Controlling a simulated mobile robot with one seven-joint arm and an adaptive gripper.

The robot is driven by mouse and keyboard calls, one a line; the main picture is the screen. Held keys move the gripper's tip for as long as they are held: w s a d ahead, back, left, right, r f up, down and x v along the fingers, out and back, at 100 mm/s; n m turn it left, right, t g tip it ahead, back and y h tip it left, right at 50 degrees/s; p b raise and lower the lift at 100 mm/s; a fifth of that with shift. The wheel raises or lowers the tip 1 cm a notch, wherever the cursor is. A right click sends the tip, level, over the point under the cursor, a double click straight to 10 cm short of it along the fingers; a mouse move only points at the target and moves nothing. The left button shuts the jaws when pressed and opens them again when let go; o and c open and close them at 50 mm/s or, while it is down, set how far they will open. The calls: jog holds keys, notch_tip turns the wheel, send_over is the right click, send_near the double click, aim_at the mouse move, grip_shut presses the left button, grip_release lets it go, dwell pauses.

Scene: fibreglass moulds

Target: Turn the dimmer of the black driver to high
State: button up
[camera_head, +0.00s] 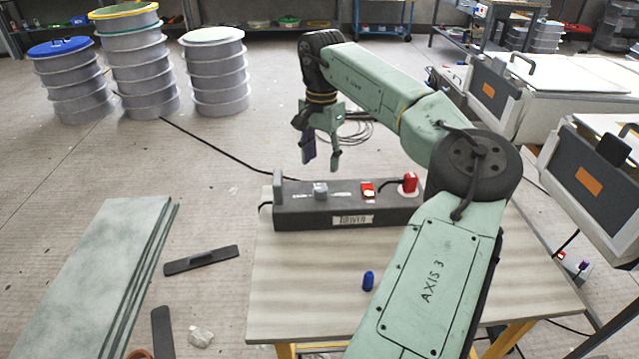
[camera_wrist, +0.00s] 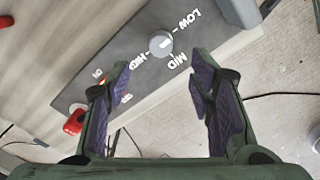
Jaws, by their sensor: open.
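The black driver (camera_head: 345,212) is a long dark box lying on the table. Its dimmer (camera_head: 320,190) is a small grey knob on its top face. In the wrist view, the round dimmer (camera_wrist: 160,44) has LOW at upper right, MID at lower right and HIGH at lower left. A small pale mark shows on the knob, but I cannot tell for sure which label it points to. My gripper (camera_head: 321,163) is open and empty, above and behind the driver. In the wrist view, the knob appears just above the gap between my fingertips (camera_wrist: 160,72), apart from them.
The driver carries a red switch (camera_head: 368,190), a red plug (camera_head: 409,182) and a grey upright block (camera_head: 278,188) at its left end. A blue bottle-like object (camera_head: 368,281) stands on the table (camera_head: 300,300) in front. The tabletop left of it is clear.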

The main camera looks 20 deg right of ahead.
aim_at(321, 188)
notch_tip(321, 188, down, 9)
jog(key=shift+r+p, duration=0.15)
jog(key=shift+p, duration=0.7)
jog(key=shift+c, duration=0.4)
jog(key=c, duration=1.1)
